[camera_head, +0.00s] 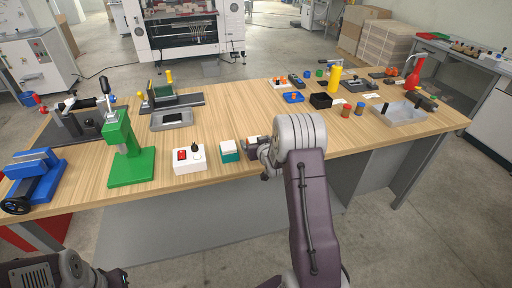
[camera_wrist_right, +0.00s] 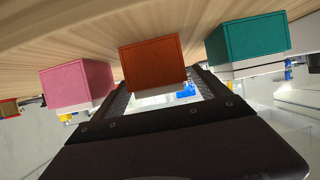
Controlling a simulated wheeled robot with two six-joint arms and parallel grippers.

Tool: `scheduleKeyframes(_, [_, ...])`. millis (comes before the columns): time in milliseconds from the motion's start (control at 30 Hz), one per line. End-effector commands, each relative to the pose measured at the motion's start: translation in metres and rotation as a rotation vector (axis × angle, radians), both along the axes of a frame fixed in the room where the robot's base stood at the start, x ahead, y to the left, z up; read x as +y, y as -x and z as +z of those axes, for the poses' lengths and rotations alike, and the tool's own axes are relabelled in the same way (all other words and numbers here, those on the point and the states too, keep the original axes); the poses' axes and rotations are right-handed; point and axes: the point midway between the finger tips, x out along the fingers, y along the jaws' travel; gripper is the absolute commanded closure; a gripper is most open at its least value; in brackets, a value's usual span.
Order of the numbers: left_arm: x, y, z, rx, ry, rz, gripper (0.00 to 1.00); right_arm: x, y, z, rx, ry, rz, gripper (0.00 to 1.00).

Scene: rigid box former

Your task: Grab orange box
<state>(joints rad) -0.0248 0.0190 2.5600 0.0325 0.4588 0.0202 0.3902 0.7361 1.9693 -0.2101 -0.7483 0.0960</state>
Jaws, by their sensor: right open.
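The orange box (camera_wrist_right: 154,64) shows in the middle of the right wrist view, with a white part below its orange face. My right gripper (camera_wrist_right: 165,98) is open, and its two dark fingers lie on either side of the box's white part. I cannot tell if they touch it. In the head view my right gripper (camera_head: 264,156) is at the front edge of the table, beside a pale-topped box (camera_head: 252,142) that it partly hides. My left arm (camera_head: 62,273) shows at the bottom left of the head view; its jaws are too cut off to read.
A teal box (camera_head: 230,152) stands close by, left of my right gripper; a pink box (camera_wrist_right: 77,84) shows on the other side in the wrist view. A white button box (camera_head: 188,160) and a green press (camera_head: 127,155) stand further left. The middle of the table is clear.

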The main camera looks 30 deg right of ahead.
Motion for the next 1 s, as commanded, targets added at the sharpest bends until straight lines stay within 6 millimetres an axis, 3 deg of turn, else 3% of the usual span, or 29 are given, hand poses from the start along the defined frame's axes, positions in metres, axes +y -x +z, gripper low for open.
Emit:
scheduleKeyframes(200, [0.0, 0.0, 0.0, 0.0, 0.0, 0.0, 1.0, 0.0, -0.001, 0.0, 0.0, 0.0, 0.0, 0.17])
scheduleKeyframes(400, [0.0, 0.0, 0.0, 0.0, 0.0, 0.0, 1.0, 0.0, -0.001, 0.0, 0.0, 0.0, 0.0, 0.73])
scheduleKeyframes(467, [0.0, 0.0, 0.0, 0.0, 0.0, 0.0, 1.0, 0.0, -0.001, 0.0, -0.001, 0.001, 0.0, 0.87])
scheduleKeyframes(767, [0.0, 0.0, 0.001, 0.0, 0.0, 0.0, 1.0, 0.0, -0.001, 0.005, -0.002, 0.001, 0.0, 0.87])
scheduleKeyframes(1000, [0.0, 0.0, 0.004, 0.0, 0.0, 0.0, 1.0, 0.0, -0.001, 0.044, -0.007, 0.003, 0.0, 0.87])
